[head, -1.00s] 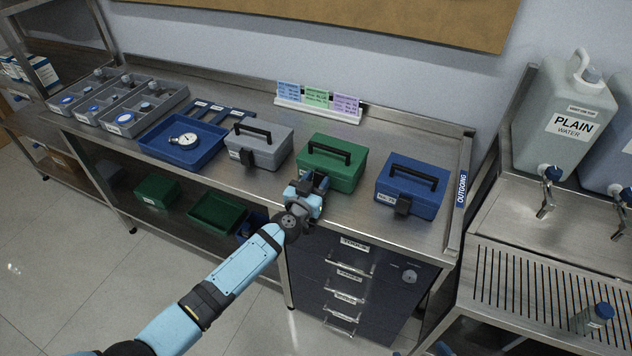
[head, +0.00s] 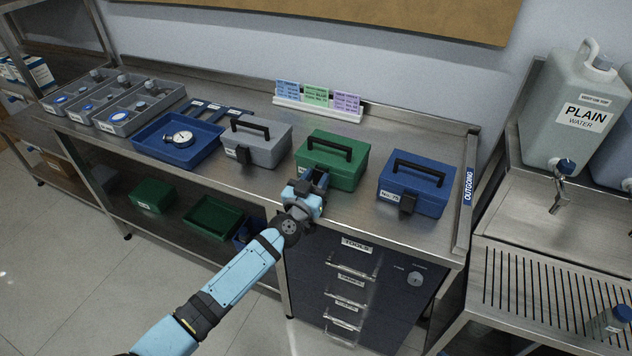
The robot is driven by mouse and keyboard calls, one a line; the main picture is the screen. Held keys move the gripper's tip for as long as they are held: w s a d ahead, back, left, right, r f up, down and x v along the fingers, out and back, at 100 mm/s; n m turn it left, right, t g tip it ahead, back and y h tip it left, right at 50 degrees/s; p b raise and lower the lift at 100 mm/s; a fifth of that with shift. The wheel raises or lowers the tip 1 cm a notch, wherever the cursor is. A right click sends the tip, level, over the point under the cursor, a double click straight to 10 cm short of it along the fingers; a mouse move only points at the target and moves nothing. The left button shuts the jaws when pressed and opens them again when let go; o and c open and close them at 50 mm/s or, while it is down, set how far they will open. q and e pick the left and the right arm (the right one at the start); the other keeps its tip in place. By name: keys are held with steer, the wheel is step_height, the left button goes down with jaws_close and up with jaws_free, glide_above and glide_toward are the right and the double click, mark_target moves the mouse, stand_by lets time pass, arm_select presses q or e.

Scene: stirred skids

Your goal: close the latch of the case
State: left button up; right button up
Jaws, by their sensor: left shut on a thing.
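Three lidded cases with dark handles stand on the steel bench: a grey case (head: 262,146), a green case (head: 338,158) and a blue case (head: 421,184). All three lids look down. The grey and blue cases show a dark latch on the front. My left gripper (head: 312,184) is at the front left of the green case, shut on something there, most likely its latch. The gripper hides that part of the green case, so I cannot tell the latch's position. My right gripper is not in view.
A blue tray (head: 152,144) with a round dial gauge (head: 179,138) lies left of the grey case. A card stand (head: 318,108) is behind the cases. A drawer unit (head: 350,290) is below my gripper. Bare bench lies between the green and blue cases.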

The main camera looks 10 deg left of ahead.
arm_select(q)
steer(key=o, duration=0.9)
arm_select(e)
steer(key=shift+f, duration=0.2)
arm_select(q)
steer(key=shift+o, duration=0.2)
steer(key=p+v, duration=0.1)
steer(key=v, duration=1.3)
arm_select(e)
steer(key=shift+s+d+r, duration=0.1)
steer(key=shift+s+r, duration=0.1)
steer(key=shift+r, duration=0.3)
arm_select(q)
steer(key=shift+d+p, duration=0.1)
steer(key=shift+p, duration=0.2)
steer(key=s+a+g+y+p, duration=0.2)
steer(key=s+p, duration=0.4)
steer(key=s, duration=0.6)
steer(key=s+a+f+n+g+y+p, duration=0.1)
steer(key=s+a+g+p, duration=0.4)
steer(key=s, duration=0.8)
steer(key=shift+a+y+p, duration=0.4)
steer(key=shift+a+p, duration=0.05)
steer(key=shift+a, duration=0.35)
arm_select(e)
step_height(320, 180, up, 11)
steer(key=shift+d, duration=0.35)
